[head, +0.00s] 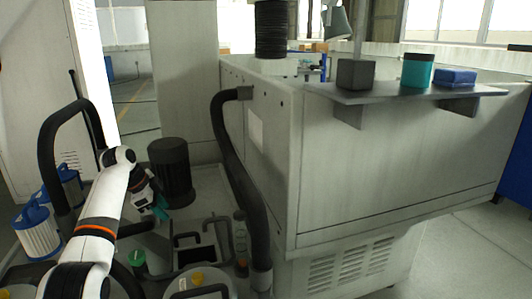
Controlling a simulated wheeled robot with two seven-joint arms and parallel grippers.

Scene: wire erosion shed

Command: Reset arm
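My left arm (105,205) comes in from the lower left, bent at the elbow, and reaches forward over the cluttered floor area. My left gripper (157,207) points down and to the right, just in front of a black cylinder. Something teal shows at its tip. I cannot tell whether that is part of the gripper or a separate thing, nor whether the fingers are open or shut. My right gripper is not in view.
A black hose (232,165), the black cylinder (172,172) and blue-topped filters (38,232) crowd around my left arm.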

